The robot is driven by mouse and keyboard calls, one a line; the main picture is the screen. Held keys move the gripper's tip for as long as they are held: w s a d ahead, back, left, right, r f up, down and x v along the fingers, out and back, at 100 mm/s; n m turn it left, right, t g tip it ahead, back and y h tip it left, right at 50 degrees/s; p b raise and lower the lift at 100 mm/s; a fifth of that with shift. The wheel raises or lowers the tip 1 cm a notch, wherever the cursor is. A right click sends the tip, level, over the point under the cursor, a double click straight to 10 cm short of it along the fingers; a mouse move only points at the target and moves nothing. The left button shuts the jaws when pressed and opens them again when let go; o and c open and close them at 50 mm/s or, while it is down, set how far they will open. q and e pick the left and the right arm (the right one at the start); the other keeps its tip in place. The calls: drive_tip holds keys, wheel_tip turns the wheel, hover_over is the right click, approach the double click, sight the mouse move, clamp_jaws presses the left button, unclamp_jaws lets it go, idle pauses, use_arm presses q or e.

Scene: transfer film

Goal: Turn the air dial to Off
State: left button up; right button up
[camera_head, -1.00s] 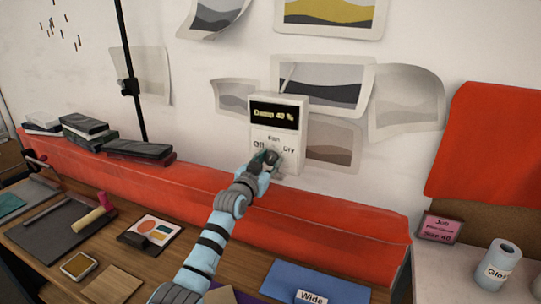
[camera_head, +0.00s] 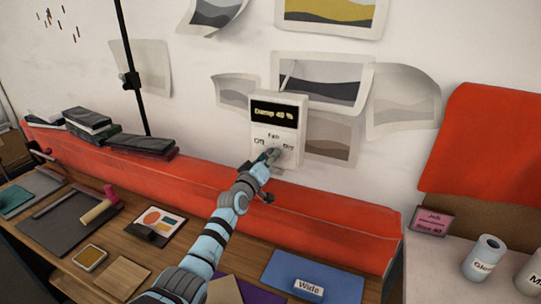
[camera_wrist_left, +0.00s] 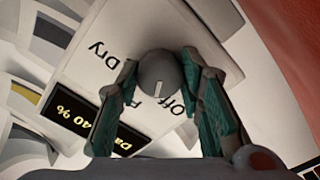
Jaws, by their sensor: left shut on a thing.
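The air dial is a round grey knob (camera_wrist_left: 160,74) with a pale pointer mark, on a white wall box (camera_head: 277,112) with a "Damp 40 %" display. Labels Off, Fan and Dry surround it. In the left wrist view the panel appears turned around, and the mark points between the partly hidden Fan label (camera_wrist_left: 136,103) and the Off label (camera_wrist_left: 183,105). My left gripper (camera_head: 268,156) is at the dial, its teal fingers on either side, shut on it. In the head view the gripper partly covers the knob. My right gripper is not in view.
A long red padded ledge (camera_head: 320,222) runs below the box, under my left forearm. Prints hang around the box. The wooden bench (camera_head: 60,237) holds trays, a roller and a blue sheet marked Wide (camera_head: 345,272). White rolls (camera_head: 484,259) stand at right.

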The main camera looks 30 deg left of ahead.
use_arm(q)
drive_tip(key=n+p, duration=0.1)
drive_tip(key=n, duration=0.4)
drive_tip(key=shift+n, duration=0.4)
idle(0.3)
drive_tip(key=o, duration=1.2)
drive_tip(key=shift+d, duration=0.1)
drive_tip(key=shift+c, duration=0.2)
drive_tip(key=s, duration=0.7)
drive_tip(key=shift+s+d, duration=0.2)
drive_tip(key=shift+s, duration=0.05)
drive_tip(key=shift+w, duration=0.1)
